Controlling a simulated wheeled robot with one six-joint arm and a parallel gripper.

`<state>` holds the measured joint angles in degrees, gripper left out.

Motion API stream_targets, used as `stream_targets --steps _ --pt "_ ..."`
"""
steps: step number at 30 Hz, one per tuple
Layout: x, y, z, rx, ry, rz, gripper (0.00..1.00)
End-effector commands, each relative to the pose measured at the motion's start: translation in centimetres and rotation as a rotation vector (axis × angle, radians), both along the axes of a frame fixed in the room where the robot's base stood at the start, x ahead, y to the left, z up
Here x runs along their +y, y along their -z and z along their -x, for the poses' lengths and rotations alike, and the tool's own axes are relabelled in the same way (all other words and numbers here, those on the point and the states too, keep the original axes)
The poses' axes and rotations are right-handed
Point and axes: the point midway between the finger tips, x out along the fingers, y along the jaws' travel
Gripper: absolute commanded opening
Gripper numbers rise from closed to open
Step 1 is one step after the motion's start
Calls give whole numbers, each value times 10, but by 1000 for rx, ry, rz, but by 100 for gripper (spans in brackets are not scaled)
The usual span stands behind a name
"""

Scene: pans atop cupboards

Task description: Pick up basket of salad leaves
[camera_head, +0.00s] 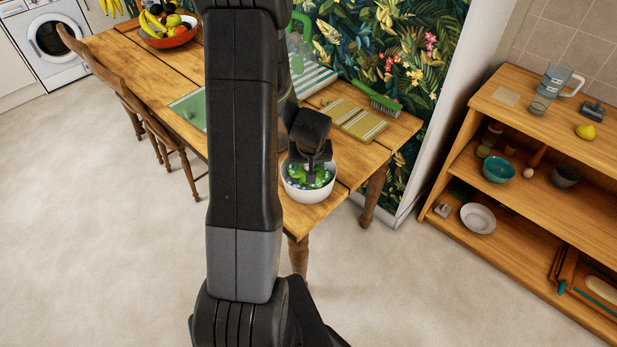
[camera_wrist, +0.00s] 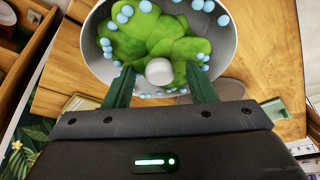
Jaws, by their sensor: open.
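The basket of salad leaves (camera_head: 306,194) is a round white bowl near the table's front corner, with green leaves and small blue balls in it. In the wrist view the bowl's pale wall (camera_wrist: 228,45) surrounds the leaves (camera_wrist: 150,32). My gripper (camera_head: 309,168) is over the bowl in the head view and hides part of its contents. In the wrist view my gripper (camera_wrist: 160,69) is open, its two dark green fingers apart at the bowl's near side. A whitish round thing shows between the fingertips. I cannot tell whether the fingers touch anything.
The wooden table (camera_head: 130,62) carries a fruit bowl (camera_head: 168,36), a striped board (camera_head: 350,120) and a green brush (camera_head: 373,98). Chairs (camera_head: 150,125) stand along its left side. A wooden shelf unit (camera_head: 520,125) stands at right. The floor between is clear.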

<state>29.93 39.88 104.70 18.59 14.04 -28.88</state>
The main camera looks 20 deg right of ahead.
Motion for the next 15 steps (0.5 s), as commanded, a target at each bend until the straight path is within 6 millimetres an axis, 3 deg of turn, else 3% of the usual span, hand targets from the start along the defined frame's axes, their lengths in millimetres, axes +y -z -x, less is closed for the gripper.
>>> stream_targets --steps 7,15 --pt "0 1 0 0 0 0 51" --pt "0 1 0 0 0 0 0"
